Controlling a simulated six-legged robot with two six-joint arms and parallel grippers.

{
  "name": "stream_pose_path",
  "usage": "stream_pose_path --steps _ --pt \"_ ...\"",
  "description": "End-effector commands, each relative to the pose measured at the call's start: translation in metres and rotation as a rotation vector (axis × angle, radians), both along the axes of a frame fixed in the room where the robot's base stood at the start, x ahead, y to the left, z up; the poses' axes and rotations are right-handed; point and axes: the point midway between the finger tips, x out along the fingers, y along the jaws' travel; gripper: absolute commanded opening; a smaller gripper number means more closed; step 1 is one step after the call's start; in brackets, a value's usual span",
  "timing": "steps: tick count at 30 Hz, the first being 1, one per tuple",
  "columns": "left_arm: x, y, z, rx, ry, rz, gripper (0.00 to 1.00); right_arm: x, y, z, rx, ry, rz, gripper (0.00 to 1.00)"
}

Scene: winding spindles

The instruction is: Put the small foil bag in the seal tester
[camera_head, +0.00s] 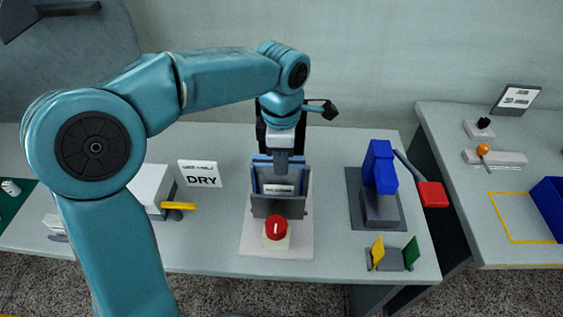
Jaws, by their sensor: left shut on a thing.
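My left gripper (282,150) reaches in from the left and points down over the device with the red button at the middle of the table. It is shut on a small grey piece, which seems to be the foil bag (282,164); the gripper hides its upper part. The bag's lower part is at the upright plates of the device, which seems to be the seal tester (278,207). I cannot tell how deep it sits between the plates. The tester has a dark front plate, bluish plates behind and a red button (276,228). My right gripper is not in view.
A DRY sign (201,174) and a white box with a yellow handle (178,206) stand left of the tester. A blue block device (380,168) with a red-ended lever (433,194) stands right, behind a yellow and green holder (392,255). A second table (470,215) stands further right.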

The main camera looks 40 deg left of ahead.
Motion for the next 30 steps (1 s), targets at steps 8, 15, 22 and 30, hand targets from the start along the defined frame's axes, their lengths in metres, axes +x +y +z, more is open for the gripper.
stream_pose_path --steps 8,15,22,30 --pt "0.001 0.000 -0.015 0.001 -0.001 0.000 0.00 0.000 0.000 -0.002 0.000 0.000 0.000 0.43" --pt "0.001 0.000 -0.018 0.000 0.000 0.000 0.30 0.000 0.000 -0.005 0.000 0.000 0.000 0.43" --pt "0.001 0.000 -0.017 0.000 0.000 0.000 0.52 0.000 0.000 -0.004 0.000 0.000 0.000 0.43" --pt "0.002 0.000 -0.002 0.000 -0.004 0.000 0.52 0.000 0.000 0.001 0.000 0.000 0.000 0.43"
